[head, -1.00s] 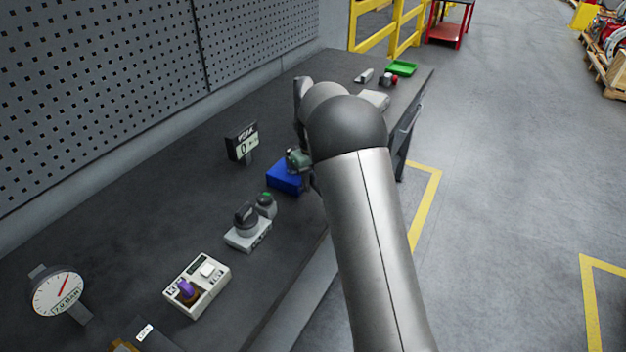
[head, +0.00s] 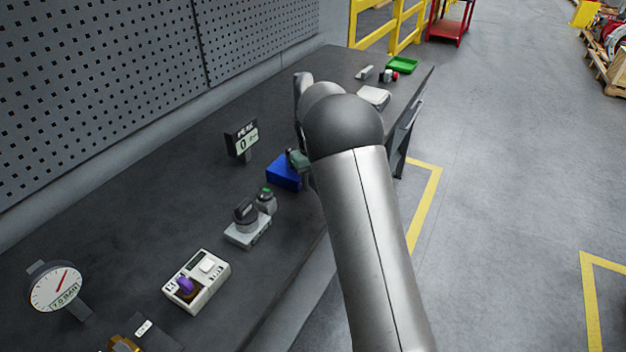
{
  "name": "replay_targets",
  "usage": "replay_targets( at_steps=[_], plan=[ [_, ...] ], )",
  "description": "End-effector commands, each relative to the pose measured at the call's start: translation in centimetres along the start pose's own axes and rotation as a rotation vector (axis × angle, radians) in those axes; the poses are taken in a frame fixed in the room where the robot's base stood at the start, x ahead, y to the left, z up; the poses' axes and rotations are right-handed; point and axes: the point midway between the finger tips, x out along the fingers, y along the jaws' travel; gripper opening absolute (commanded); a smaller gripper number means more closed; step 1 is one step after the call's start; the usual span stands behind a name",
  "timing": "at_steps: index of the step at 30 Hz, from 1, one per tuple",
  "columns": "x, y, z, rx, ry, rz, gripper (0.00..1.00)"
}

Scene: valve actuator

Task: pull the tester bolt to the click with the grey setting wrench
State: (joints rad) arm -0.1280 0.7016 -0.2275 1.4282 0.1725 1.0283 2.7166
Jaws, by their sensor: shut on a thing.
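A blue block (head: 283,173) sits on the bench beside my arm, with a grey-green part (head: 298,160) at its upper right edge, partly covered by my arm. I cannot tell whether this is the tester and its bolt. A small dark display (head: 242,141) stands behind the block and reads 0. My arm's wrist end is above the block, but its own links hide the gripper and its jaws. The grey setting wrench cannot be made out, and its contact with any bolt is hidden.
Toward the near end stand a grey unit with a dark knob (head: 247,226), a white box with a purple switch (head: 197,281) and a dial gauge (head: 55,289). A green tray (head: 402,65) and a pale box (head: 373,97) are at the far end. The bench middle left is clear.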

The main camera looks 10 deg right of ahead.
Motion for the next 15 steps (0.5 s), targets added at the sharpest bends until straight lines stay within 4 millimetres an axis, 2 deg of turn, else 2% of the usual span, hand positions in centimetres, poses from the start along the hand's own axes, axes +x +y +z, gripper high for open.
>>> replay_targets(
  at_steps=[15],
  plan=[
    [-0.2, 1.7, 0.2, 0.134, -0.002, -0.002, 0.00]
  ],
)
